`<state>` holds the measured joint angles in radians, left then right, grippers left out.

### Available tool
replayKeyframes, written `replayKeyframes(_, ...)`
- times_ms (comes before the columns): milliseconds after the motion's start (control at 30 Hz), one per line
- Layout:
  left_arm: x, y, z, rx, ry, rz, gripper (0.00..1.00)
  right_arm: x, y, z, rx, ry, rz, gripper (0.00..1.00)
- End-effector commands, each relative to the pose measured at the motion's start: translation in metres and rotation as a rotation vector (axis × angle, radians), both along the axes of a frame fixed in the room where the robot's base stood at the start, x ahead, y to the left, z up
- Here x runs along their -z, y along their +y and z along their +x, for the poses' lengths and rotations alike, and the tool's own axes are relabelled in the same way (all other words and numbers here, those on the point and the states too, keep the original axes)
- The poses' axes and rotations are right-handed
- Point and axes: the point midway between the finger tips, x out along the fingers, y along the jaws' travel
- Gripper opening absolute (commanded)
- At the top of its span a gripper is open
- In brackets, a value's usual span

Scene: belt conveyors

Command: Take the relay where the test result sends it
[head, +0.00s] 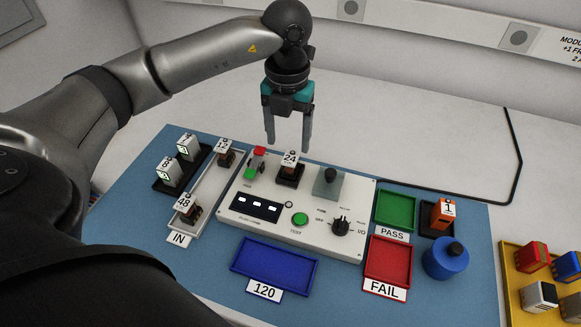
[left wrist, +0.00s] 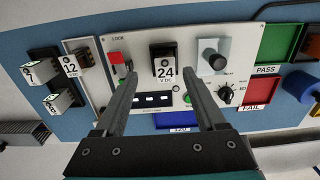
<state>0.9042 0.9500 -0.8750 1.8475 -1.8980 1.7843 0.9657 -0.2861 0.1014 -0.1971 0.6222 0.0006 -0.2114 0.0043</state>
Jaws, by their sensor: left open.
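The relay labelled 24 (head: 290,173) stands upright in the socket of the white test panel (head: 322,240). It also shows in the left wrist view (left wrist: 163,67). My left gripper (head: 288,143) is open and empty, pointing down above and behind this relay. In the left wrist view its fingers (left wrist: 158,84) spread wide with the relay beyond them. The green PASS tray (head: 396,210) and red FAIL tray (head: 388,260) lie right of the panel and look empty. The panel's display (head: 255,207) shows small white segments; I cannot read a result. My right gripper is not in view.
Relays 12 (head: 225,157) and 48 (head: 188,211) stand in the IN tray. A lock lever (head: 256,163), knobs and a green TEST button (head: 300,219) sit on the panel. An empty blue 120 tray (head: 250,262) lies in front; a blue jar (head: 445,260) stands right.

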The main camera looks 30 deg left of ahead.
Motion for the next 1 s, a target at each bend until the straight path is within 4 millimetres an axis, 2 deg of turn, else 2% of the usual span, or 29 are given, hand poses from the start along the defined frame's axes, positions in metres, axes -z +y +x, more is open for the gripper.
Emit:
replayKeyframes(167,0.012,-0.003,-0.002,0.001,0.001,0.001,0.72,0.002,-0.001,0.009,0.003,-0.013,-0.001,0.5)
replayKeyframes(433,0.05,-0.009,-0.006,0.0,0.003,-0.001,0.72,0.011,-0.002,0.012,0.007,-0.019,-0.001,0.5)
replayKeyframes(700,0.053,-0.009,-0.005,0.0,-0.001,-0.001,0.71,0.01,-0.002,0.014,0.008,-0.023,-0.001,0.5)
replayKeyframes(1000,0.052,-0.009,-0.006,0.0,0.0,-0.001,0.38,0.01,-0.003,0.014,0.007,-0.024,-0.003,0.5)
